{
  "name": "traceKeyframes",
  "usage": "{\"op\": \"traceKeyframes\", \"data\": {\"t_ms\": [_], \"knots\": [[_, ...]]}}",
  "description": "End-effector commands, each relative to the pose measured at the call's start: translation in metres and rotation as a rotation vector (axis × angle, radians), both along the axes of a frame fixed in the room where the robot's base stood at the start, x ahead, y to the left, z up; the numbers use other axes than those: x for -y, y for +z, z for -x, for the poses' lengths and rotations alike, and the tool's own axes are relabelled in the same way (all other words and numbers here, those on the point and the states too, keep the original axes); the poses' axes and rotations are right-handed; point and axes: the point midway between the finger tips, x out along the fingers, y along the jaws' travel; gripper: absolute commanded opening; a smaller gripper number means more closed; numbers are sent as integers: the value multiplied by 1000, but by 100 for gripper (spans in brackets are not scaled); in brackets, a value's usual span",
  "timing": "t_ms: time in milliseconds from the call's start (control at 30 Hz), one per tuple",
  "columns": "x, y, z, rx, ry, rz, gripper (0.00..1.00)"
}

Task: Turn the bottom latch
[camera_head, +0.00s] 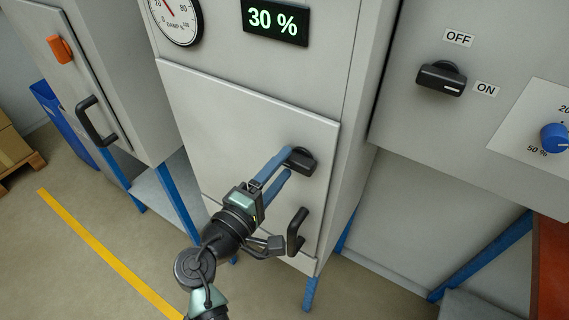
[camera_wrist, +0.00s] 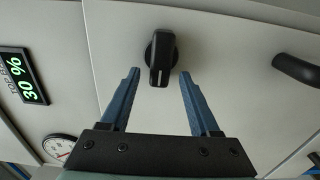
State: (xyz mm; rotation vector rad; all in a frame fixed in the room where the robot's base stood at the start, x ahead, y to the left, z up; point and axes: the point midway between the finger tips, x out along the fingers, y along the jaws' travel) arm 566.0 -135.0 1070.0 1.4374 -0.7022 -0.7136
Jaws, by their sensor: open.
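The latch (camera_head: 302,160) is a black knob on the pale grey door of the middle cabinet. In the wrist view the latch (camera_wrist: 162,58) has a round base and a bar with a white mark, pointing down in that picture. My gripper (camera_head: 283,163) has blue fingers and reaches the latch from the lower left in the head view. In the wrist view my gripper (camera_wrist: 158,74) is open, with one finger on each side of the latch bar and a gap on both sides. Whether the fingertips reach the door face cannot be told.
A black door handle (camera_head: 296,231) is below the latch. A display reading 30 % (camera_head: 275,20) and a dial gauge (camera_head: 175,18) are above the door. A cabinet with an OFF/ON switch (camera_head: 440,78) stands right; another with an orange latch (camera_head: 60,48) stands left.

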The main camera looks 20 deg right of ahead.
Motion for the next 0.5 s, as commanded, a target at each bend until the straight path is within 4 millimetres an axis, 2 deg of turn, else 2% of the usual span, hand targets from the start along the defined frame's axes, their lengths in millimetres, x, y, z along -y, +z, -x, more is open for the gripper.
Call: {"op": "traceKeyframes", "data": {"t_ms": [300,500], "knots": [[-57,-3,43,0,6,0,62],[-81,-1,63,0,3,0,62]]}}
